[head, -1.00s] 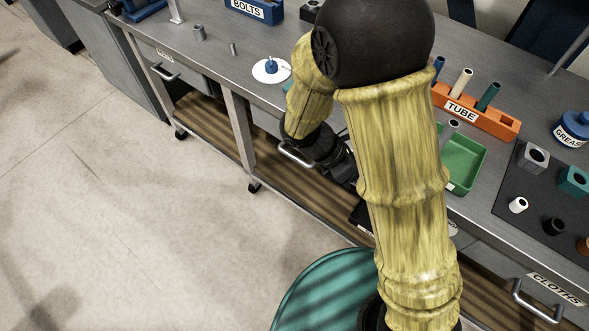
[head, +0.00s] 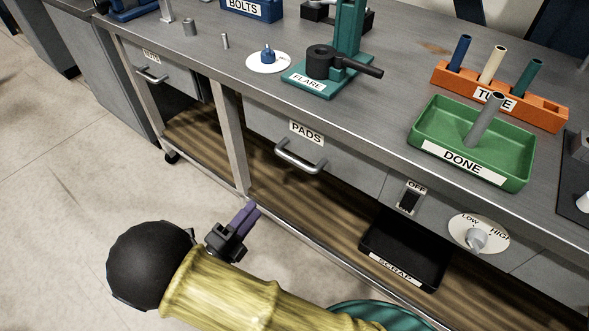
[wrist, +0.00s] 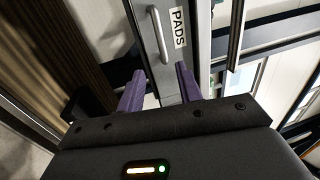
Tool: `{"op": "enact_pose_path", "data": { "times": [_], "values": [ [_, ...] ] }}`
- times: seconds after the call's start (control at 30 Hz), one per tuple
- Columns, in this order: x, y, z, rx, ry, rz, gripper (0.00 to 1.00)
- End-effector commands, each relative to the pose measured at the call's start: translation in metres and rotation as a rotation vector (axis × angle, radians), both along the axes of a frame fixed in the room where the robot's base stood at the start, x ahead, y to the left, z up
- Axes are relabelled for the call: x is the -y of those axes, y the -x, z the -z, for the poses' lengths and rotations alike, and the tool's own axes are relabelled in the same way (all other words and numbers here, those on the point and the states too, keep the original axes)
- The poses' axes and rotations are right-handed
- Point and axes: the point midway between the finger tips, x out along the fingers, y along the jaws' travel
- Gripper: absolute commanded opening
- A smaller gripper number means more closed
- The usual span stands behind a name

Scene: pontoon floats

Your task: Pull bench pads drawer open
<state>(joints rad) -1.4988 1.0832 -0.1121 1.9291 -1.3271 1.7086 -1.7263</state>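The pads drawer (head: 345,166) is a grey front under the bench top with a PADS label (head: 306,133) and a silver bar handle (head: 299,157). Its front looks flush with the bench, so it appears closed. My gripper (head: 251,213), with purple fingers, is below and left of the handle in the head view, apart from it. In the wrist view the two fingers of my gripper (wrist: 160,80) are spread with nothing between them. The drawer handle (wrist: 160,36) and PADS label (wrist: 178,28) show beyond the fingertips.
A bench leg (head: 231,135) stands left of the drawer. A lower wooden shelf (head: 290,205) holds a black scrap tray (head: 405,250). A switch (head: 409,199) and a dial (head: 477,239) sit to the right. The floor at left is clear.

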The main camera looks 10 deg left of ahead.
Motion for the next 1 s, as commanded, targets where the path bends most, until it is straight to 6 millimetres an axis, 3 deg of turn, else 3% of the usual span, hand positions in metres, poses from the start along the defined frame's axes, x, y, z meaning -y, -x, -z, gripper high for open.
{"op": "enact_pose_path", "data": {
  "times": [0.43,1.0],
  "values": [
    [0.005,-0.011,-0.003,-0.002,-0.004,0.005,0.35],
    [0.042,-0.097,-0.021,-0.002,-0.007,0.007,0.35]
  ]
}}
